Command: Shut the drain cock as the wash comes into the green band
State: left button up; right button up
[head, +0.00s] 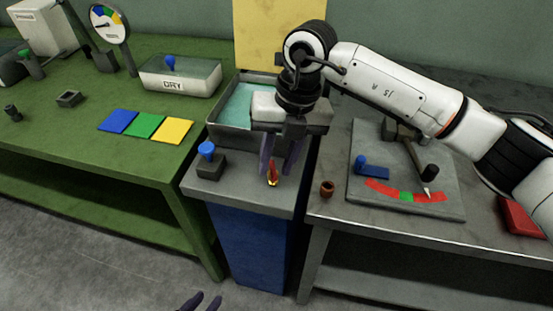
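A small red lever on a yellow base (272,181), which looks like the drain cock, stands at the front of the grey stand (235,191). My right gripper (277,171) is over it, fingers apart, with the red lever between them near the left finger. I cannot tell whether they touch. Behind, a grey basin (227,133) holds teal liquid (239,104), partly hidden by my gripper. On the right bench a scale (378,188) has a green band (406,196) between red parts. Its pointer tip (427,192) is over the right red part.
A blue-knobbed block (209,166) stands left of the lever. The green bench (75,150) carries blue, green and yellow cards (146,125), a DRY box (180,80) and a round dial (107,24). A brown cup (327,188) stands on the right bench.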

grip_shut()
jog(key=m+b, duration=0.1)
jog(key=m, duration=0.1)
jog(key=shift+s+a+f+m+t, duration=0.1)
jog(key=shift+m+t, duration=0.2)
jog(key=shift+m, duration=0.9)
grip_release()
